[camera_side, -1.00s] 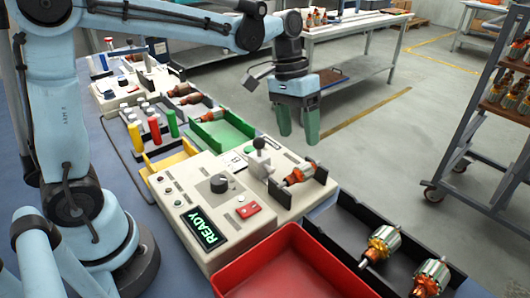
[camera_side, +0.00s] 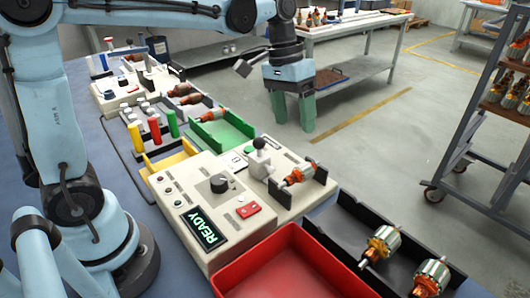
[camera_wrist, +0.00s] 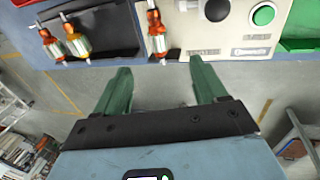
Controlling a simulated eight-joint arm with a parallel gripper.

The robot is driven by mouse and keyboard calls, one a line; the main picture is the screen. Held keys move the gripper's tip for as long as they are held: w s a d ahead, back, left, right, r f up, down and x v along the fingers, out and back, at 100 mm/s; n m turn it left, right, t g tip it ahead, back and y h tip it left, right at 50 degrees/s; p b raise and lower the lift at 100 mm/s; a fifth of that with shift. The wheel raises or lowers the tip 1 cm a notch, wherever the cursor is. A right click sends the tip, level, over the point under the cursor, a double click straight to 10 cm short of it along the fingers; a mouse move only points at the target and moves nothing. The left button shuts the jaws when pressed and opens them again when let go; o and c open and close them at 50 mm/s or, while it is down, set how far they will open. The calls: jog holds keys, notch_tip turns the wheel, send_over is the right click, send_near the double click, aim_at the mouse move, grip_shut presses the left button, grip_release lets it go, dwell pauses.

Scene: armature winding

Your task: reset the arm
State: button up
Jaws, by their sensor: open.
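My gripper (camera_side: 294,112) has two green fingers, parted and empty, pointing down. In the side view it hangs in the air beyond the far edge of the bench, behind the green tray. In the wrist view the open gripper (camera_wrist: 160,84) has bare floor between its fingers. An armature (camera_side: 298,174) with copper windings lies across the black holder on the winding machine (camera_side: 185,185), whose display reads READY. It also shows in the wrist view (camera_wrist: 156,32).
A black tray (camera_side: 336,222) with two armatures and a red bin (camera_side: 262,268) lie at the front. A green tray (camera_side: 222,133) and a yellow tray (camera_side: 165,160) stand behind the machine. A wheeled rack (camera_side: 470,150) stands at the right. Open floor lies beyond the bench.

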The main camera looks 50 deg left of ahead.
jog(key=s+a+f+t+y, duration=0.2)
jog(key=s+a+f+t, duration=0.2)
jog(key=s, duration=0.6)
jog(key=a+t, duration=0.1)
jog(key=t, duration=0.1)
jog(key=shift+s+t+y, duration=0.25)
jog(key=shift+t+y, duration=0.15)
